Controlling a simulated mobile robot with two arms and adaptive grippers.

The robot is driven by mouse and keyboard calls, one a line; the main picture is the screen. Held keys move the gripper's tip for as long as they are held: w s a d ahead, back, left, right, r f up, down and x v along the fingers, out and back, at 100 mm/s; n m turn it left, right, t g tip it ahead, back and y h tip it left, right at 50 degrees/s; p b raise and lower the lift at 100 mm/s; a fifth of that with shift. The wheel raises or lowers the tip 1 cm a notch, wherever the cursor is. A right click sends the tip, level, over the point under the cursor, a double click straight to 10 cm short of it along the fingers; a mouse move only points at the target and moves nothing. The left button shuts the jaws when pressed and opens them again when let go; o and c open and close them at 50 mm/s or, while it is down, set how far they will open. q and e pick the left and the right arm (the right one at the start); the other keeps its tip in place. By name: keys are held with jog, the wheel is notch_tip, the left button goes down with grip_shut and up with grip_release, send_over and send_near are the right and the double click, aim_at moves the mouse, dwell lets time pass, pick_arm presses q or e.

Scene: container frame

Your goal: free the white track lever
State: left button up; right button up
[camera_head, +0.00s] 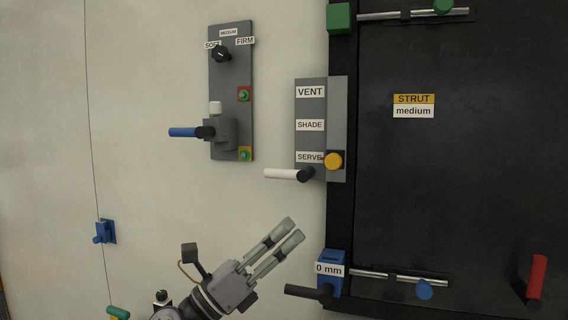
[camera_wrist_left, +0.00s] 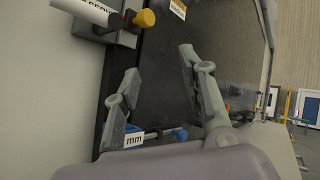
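The white track lever (camera_head: 283,174) sticks out to the left at the bottom of a grey plate (camera_head: 310,110) labelled VENT, SHADE and SERVE, level with just below SERVE. A yellow knob (camera_head: 333,161) sits to the right of the SERVE label. My left gripper (camera_head: 294,229) is below the lever, apart from it, its fingers pointing up and right. In the left wrist view the gripper (camera_wrist_left: 158,62) is open with nothing between its fingers; the white lever (camera_wrist_left: 88,10) and yellow knob (camera_wrist_left: 145,18) show at the upper left. My right gripper is not in view.
A dark panel (camera_head: 460,180) fills the right, with a blue block (camera_head: 331,262) marked 0 mm, its black handle (camera_head: 305,291) and a rod near my left gripper. A blue-handled lever (camera_head: 184,132) on another grey plate is up left. Bare wall lies between.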

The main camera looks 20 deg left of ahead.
pick_arm(q)
notch_tip(320, 180, up, 4)
jog(key=s+d+r+m+g+h, duration=0.1)
jog(key=s+d+m+g+h, duration=0.15)
jog(key=m+g, duration=0.55)
jog(key=m+t+y+p, duration=0.2)
jog(key=m+t+y, duration=0.3)
jog(key=m+y, duration=0.65)
send_near(279, 172)
jog(key=shift+n+y, duration=0.85)
jog(key=shift+y, duration=0.05)
jog(key=p+x, duration=0.2)
jog(key=x, duration=0.1)
jog(key=p+x, duration=0.2)
jog(key=x, duration=0.1)
jog(key=d+p+x, duration=0.1)
jog(key=p+x, duration=0.2)
jog(key=x, duration=0.1)
jog(key=shift+r, duration=0.3)
jog(key=shift+w+d+f, duration=0.2)
jog(key=shift+w+f, duration=0.05)
jog(key=shift+w, duration=0.2)
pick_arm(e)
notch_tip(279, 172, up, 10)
pick_arm(q)
jog(key=shift+c, duration=0.4)
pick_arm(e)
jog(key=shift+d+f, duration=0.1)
